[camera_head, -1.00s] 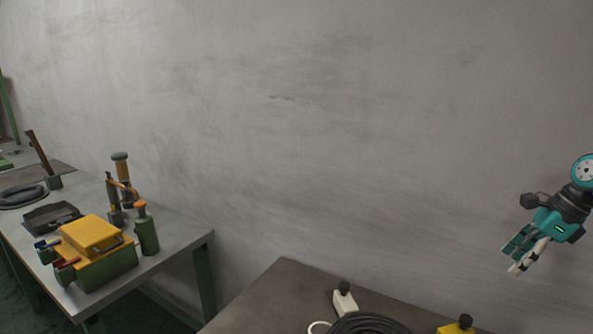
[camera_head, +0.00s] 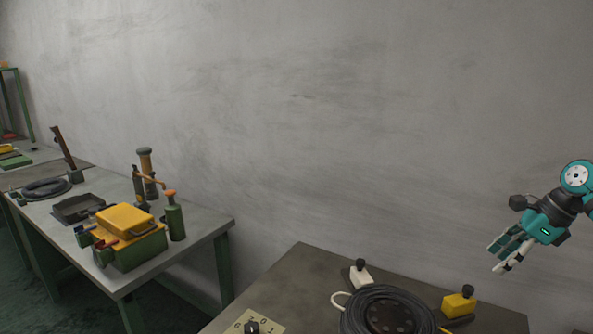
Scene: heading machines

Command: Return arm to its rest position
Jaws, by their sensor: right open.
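My right gripper (camera_head: 500,257) shows at the right of the head view, on a teal and black arm that comes in from the right edge. Its fingers point down and to the left. It is open, with nothing seen between the fingers. It is in the air above the right part of the near table (camera_head: 290,278), apart from the things on it. My left gripper is not in view.
A left workbench (camera_head: 205,228) holds a yellow and green toolbox (camera_head: 127,237) and a green bottle (camera_head: 175,220). A grey wall (camera_head: 310,120) stands behind.

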